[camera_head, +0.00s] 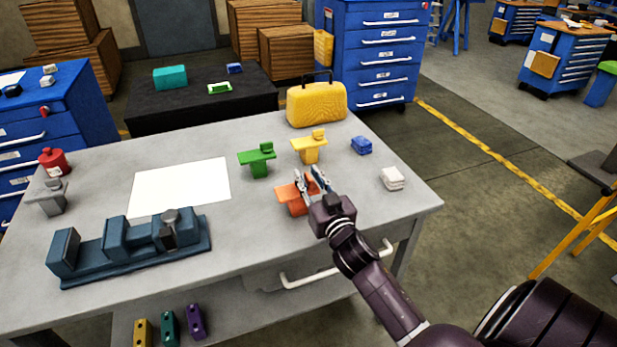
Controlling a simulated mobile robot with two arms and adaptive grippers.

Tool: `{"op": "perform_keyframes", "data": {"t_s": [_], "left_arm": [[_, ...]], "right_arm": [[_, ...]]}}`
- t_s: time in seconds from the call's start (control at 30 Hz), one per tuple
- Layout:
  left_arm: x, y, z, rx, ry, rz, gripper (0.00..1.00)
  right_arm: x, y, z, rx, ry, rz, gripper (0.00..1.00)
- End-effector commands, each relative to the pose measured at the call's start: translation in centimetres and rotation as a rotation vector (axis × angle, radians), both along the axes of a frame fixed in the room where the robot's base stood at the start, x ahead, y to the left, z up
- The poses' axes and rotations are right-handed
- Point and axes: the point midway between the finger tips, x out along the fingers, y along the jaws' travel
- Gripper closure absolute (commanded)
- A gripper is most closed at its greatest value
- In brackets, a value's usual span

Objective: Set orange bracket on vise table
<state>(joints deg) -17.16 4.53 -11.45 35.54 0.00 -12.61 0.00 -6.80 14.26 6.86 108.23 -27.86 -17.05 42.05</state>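The orange bracket (288,200) stands on the grey vise table (262,222), right of the table's middle. My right gripper (310,176) is over the right part of the bracket, with its two fingers apart and the bracket's upper part between or just below them. The gripper hides that part, so I cannot tell whether the fingers press on it. A dark blue vise (118,246) sits at the table's front left. My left gripper is not in view.
A green bracket (258,160) and a yellow bracket (309,147) stand just behind the orange one. A blue block (361,145), white blocks (392,179) and a yellow case (317,104) are near the right and back edges. A white sheet (181,187) lies behind the vise.

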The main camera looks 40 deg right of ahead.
Motion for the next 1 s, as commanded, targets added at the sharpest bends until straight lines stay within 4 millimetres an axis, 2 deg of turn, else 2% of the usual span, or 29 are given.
{"op": "perform_keyframes", "data": {"t_s": [0.27, 0.37, 0.7, 0.83, 1.0], "left_arm": [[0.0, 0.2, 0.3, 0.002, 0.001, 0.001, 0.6], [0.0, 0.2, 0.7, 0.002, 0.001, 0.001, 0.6], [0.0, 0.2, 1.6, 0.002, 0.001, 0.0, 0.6], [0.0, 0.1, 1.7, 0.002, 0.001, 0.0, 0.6], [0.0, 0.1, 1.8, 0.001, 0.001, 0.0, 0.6]], "right_arm": [[-0.3, 0.1, 0.3, 0.0, 0.001, 0.001, 0.75], [-1.7, 0.5, 0.2, 0.004, 0.003, 0.0, 0.75], [-8.5, 2.0, 0.3, 0.003, 0.003, -0.001, 0.75], [-10.4, 2.5, 0.2, 0.001, 0.002, -0.001, 0.75], [-11.5, 2.7, 0.3, 0.0, 0.0, -0.001, 0.75]]}}
